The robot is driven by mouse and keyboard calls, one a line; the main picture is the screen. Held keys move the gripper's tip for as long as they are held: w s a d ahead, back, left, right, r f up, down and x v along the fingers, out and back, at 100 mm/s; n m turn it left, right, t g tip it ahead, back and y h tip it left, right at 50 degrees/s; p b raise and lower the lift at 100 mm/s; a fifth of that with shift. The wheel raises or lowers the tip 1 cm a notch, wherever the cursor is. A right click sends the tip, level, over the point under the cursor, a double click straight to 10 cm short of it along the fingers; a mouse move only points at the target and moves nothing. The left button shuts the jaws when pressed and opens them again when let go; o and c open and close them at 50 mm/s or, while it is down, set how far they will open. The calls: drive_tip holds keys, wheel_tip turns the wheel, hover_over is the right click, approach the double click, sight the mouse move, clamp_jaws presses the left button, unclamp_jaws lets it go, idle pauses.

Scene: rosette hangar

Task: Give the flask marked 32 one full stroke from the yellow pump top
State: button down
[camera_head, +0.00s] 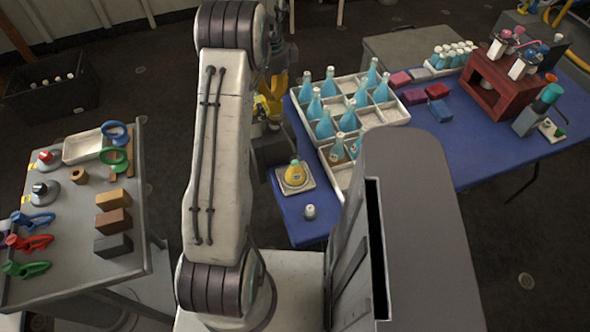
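Several blue flasks with pale caps, one of them here (324,124), stand in a white divided crate (397,111) on the blue table. No number can be read on them. A small yellow flask-like thing (295,174) stands on a square pale tray at the table's left end. A red rack (487,82) at the back right holds white bottles with pink, red and blue tops; no yellow top shows clearly there. My gripper (274,142) is left of the crate, partly hidden behind my arm, with yellow parts beside it. Its fingers cannot be made out.
A small white-topped jar (310,211) stands near the blue table's (450,150) front left corner. Red and blue blocks lie right of the crate. A grey table (75,240) at left holds clamps, blocks and a tray. Dark floor lies between the tables.

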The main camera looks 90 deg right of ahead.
drive_tip(key=shift+r+p, duration=3.05)
drive_tip(key=shift+r, duration=0.85)
